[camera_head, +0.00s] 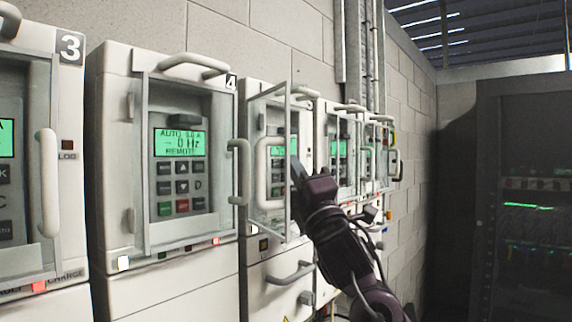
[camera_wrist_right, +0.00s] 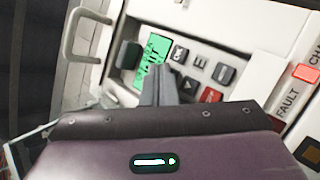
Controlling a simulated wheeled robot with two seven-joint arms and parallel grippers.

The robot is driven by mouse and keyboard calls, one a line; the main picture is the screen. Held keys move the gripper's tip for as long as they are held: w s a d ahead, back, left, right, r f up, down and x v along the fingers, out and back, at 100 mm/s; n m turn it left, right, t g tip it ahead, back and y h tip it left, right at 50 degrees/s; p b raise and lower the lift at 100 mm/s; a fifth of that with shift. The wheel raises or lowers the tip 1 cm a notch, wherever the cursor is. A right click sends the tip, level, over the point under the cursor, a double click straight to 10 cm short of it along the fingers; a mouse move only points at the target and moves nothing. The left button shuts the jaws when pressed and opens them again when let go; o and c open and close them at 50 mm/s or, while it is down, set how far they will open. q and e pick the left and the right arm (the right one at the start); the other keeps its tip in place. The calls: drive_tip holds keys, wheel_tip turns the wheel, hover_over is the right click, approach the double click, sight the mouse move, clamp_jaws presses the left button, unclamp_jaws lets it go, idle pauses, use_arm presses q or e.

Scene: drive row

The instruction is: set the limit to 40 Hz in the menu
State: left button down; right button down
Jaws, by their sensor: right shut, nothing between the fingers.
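The drive with its clear door (camera_head: 272,222) swung open stands right of drive 4 in the head view. My right gripper (camera_head: 297,168) reaches in past that door to the panel. In the right wrist view its shut, empty fingertips (camera_wrist_right: 156,72) are close to the keypad (camera_wrist_right: 196,72), by the lower edge of the green display (camera_wrist_right: 153,52). Whether they touch a key I cannot tell. The display text is tilted, partly hidden and not clearly readable. A red key (camera_wrist_right: 211,95) and several dark keys show beside the fingers. My left gripper is out of view.
Drive 4 (camera_head: 118,170) has its door shut; its display reads AUTO, 0 Hz, REMOTE. Drive 3 (camera_head: 68,270) is at the far left. More drives (camera_head: 345,125) stand beyond. A dark rack (camera_head: 487,200) is at right. A red light (camera_wrist_right: 305,72) glows near the FAULT and CHARGE labels.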

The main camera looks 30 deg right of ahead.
drive_tip(key=shift+s+d+b, duration=0.25)
drive_tip(key=shift+s+b, duration=0.15)
drive_tip(key=shift+s, duration=0.3)
drive_tip(key=shift+w+d, duration=0.25)
drive_tip(key=shift+d, duration=0.4)
drive_tip(key=shift+w+d, duration=0.25)
drive_tip(key=shift+d, duration=0.35)
drive_tip(key=shift+w+a, duration=0.15)
drive_tip(key=shift+w+a, duration=0.1)
drive_tip(key=shift+w, duration=0.15)
